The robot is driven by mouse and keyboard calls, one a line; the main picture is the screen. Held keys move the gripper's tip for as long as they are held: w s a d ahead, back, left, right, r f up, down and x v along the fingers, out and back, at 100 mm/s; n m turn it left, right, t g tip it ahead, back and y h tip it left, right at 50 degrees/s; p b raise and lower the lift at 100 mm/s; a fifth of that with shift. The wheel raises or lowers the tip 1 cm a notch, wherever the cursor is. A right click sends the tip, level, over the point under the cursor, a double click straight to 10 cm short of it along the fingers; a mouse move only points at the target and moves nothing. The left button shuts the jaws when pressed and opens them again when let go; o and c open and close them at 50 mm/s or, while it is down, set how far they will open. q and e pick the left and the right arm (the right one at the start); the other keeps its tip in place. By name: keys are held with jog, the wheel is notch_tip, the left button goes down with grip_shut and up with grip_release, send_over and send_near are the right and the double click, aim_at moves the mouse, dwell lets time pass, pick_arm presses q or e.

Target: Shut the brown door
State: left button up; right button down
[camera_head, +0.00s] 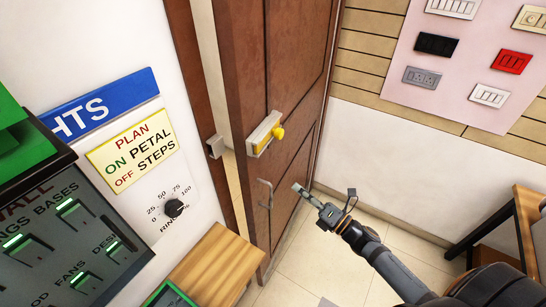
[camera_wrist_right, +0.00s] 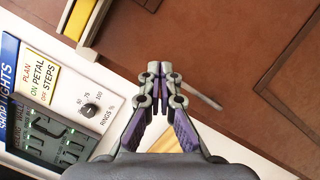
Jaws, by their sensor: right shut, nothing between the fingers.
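The brown door (camera_head: 291,75) stands ajar in the head view, with a bright gap between its edge and the brown frame (camera_head: 190,75) on the left. My right gripper (camera_head: 298,189) is shut and empty, just right of the handle in the picture. In the right wrist view, the shut fingertips (camera_wrist_right: 158,72) are in front of the door (camera_wrist_right: 235,65); the handle (camera_wrist_right: 203,93) is partly hidden behind them. Contact with the door cannot be told. My left gripper is not in view.
A wall panel with a dial (camera_head: 174,208) and a green-lit switch box (camera_head: 70,235) are at the left. A wooden surface (camera_head: 215,262) is near the door's foot. A brown table (camera_head: 490,225) stands at the right. Tiled floor (camera_head: 335,262) is open between.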

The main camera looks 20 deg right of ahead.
jog(key=d+r+n+g+y+p, duration=0.2)
jog(key=d+r+n+g+y, duration=0.15)
jog(key=n, duration=0.95)
jog(key=n+b, duration=0.2)
jog(key=b, duration=1.1)
send_near(260, 160)
jog(key=shift+g, duration=0.45)
jog(key=p+x, duration=0.2)
jog(key=x, duration=0.1)
jog(key=r+p+x, duration=0.1)
jog(key=p+x, duration=0.1)
jog(key=shift+w+a, duration=0.1)
jog(key=shift+w, duration=0.2)
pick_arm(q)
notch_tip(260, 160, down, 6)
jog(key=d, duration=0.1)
pick_arm(e)
jog(key=shift+w+a+f, duration=0.25)
jog(key=shift+w+a, duration=0.2)
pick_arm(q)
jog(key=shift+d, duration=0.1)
